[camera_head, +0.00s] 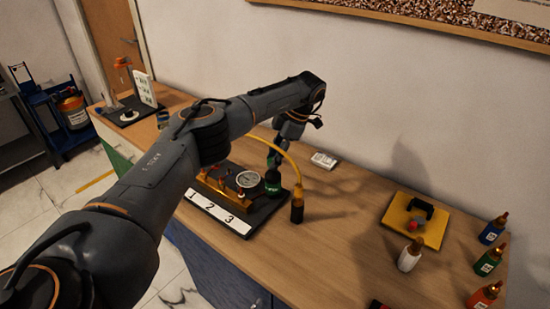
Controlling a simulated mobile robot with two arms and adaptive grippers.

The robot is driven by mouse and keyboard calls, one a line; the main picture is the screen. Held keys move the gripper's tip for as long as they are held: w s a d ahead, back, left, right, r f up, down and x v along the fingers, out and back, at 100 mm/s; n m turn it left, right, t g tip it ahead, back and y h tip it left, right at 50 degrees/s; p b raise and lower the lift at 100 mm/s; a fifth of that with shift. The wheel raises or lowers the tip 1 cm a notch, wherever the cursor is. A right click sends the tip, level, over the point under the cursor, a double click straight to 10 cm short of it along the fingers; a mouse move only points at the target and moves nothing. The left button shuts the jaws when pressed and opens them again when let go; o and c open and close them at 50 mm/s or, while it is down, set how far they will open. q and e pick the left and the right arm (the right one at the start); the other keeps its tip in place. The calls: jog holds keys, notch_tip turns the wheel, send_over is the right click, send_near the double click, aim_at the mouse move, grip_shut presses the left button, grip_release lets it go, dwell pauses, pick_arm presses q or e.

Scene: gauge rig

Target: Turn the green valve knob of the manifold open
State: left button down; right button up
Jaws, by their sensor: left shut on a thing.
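The manifold (215,190) is a brass-coloured block on a dark base at the table's middle, with a round white gauge (247,179) and a white strip (217,214) numbered 1, 2, 3 in front. I cannot make out a separate green valve knob; my left arm hides part of the manifold's left side. My right gripper is not in view.
A yellow hose (285,148) arches to a black fitting (297,208) right of the manifold. A yellow plate (415,222), a white bottle (410,256) and blue, green and orange bottles (492,230) stand at the right. A small white box (323,160) lies by the wall.

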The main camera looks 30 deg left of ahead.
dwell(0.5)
pick_arm(q)
jog(key=c, duration=1)
grip_release()
jog(key=v, duration=0.7)
jog(key=shift+w+d+r, duration=0.1)
jog(key=shift+w+r, duration=0.05)
jog(key=shift+r, duration=0.1)
jog(key=shift+f, duration=0.1)
